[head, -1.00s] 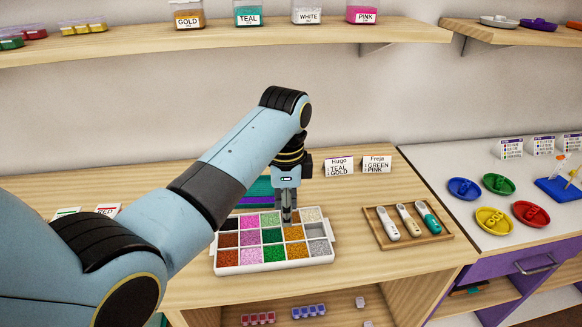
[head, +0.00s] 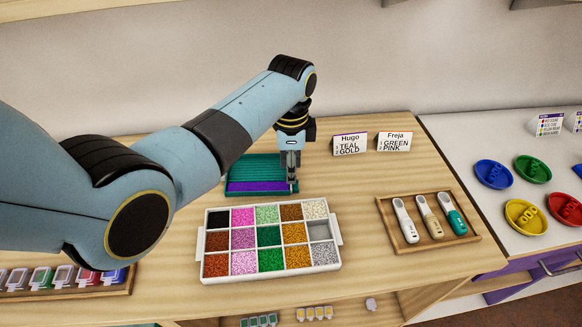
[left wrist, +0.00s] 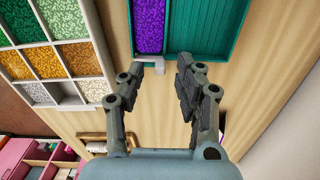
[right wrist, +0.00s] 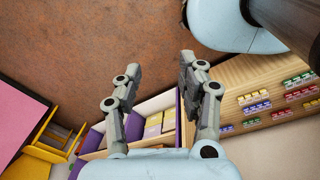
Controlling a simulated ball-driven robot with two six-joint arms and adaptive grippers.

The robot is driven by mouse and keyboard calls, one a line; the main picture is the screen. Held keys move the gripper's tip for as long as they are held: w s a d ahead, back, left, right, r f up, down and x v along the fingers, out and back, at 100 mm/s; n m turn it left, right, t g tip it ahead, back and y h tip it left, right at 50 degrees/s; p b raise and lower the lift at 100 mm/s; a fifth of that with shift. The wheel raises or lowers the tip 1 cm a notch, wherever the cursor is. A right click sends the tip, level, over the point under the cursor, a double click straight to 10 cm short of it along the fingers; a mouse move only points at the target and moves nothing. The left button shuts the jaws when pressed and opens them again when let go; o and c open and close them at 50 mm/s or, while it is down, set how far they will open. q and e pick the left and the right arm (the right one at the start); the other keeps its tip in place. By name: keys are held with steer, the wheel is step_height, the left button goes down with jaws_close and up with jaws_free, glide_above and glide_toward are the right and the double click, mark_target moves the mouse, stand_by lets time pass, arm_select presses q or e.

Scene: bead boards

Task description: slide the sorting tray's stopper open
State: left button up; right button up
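The teal sorting tray (head: 262,166) lies flat behind the bead box. A channel of purple beads (left wrist: 149,25) runs along its near side, and the ribbed part (left wrist: 212,25) is bare. The small pale stopper (left wrist: 148,61) sits across the channel's end in the left wrist view, and its tab reaches between my left fingertips. My left gripper (head: 292,187) points down at the tray's right end. In the left wrist view (left wrist: 160,66) its fingers are apart, with a gap beside the tab. My right gripper (right wrist: 160,65) is open and empty, away from the table.
A white compartment box of coloured beads (head: 201,247) stands just in front of the sorting tray. A wooden tray with scoops (head: 404,243) lies to the right. Two name cards (head: 349,144) stand behind. Bare wood lies between the sorting tray and the scoops.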

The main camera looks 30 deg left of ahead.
arm_select(q)
steer(key=shift+f, duration=0.65)
steer(key=c, duration=0.3)
jaws_close()
arm_select(e)
steer(key=shift+w+a, duration=0.45)
steer(key=shift+w, duration=0.3)
arm_select(q)
steer(key=shift+w, duration=0.1)
arm_select(e)
steer(key=shift+d, duration=0.15)
